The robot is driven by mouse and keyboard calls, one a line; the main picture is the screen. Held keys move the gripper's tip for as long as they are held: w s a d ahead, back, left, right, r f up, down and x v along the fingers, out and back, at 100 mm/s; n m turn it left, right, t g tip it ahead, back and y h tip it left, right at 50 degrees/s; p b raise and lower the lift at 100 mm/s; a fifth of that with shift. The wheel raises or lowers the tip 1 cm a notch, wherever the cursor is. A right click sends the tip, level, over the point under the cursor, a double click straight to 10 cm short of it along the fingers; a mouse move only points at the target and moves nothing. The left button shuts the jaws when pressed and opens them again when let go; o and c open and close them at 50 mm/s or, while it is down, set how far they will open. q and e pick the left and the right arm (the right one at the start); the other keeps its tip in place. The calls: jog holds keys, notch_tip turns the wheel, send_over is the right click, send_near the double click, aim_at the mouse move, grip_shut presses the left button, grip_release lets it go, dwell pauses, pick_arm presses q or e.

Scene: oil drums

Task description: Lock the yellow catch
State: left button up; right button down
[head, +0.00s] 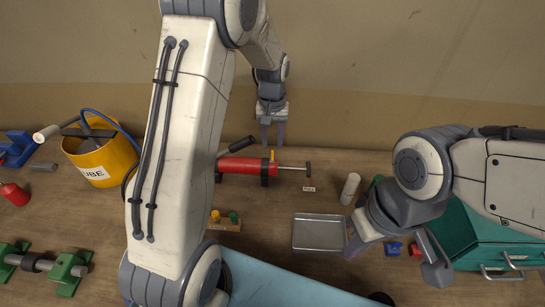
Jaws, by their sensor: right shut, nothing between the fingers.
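A red cylinder tool (244,166) lies across the bench behind my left arm, with black bands, a black handle at its left and a thin rod at its right. A small yellow catch (272,156) stands up at its top near the right end. My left gripper (272,138) points down just above the catch in the picture, its two purple fingers apart and empty. I cannot tell how far above the catch they are. My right gripper (354,247) is shut and empty beside a metal tray, far right of the catch.
A metal tray (319,217) and a pale cylinder (350,188) lie right of centre. A teal toolbox (480,222) is at the right. A yellow drum (103,152) and green clamp (70,271) stand left.

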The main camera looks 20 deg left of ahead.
aim_at(272, 156)
pick_arm(q)
notch_tip(272, 156, down, 6)
jog(key=b, duration=0.3)
jog(key=shift+r+b, duration=0.2)
jog(key=shift+b, duration=0.1)
pick_arm(e)
notch_tip(272, 156, down, 5)
jog(key=shift+r, duration=0.2)
pick_arm(q)
grip_shut()
jog(key=p, duration=0.1)
jog(key=g+p, duration=0.1)
jog(key=p, duration=0.1)
jog(key=shift+w+r+g, duration=0.2)
jog(key=shift+w+g, duration=0.1)
jog(key=shift+w+a+f+g+h+p, duration=0.1)
jog(key=shift+w+f+g+h+p, duration=0.2)
jog(key=shift+g+p, duration=0.5)
jog(key=shift+s, duration=0.1)
pick_arm(e)
notch_tip(272, 156, up, 5)
jog(key=shift+f, duration=0.2)
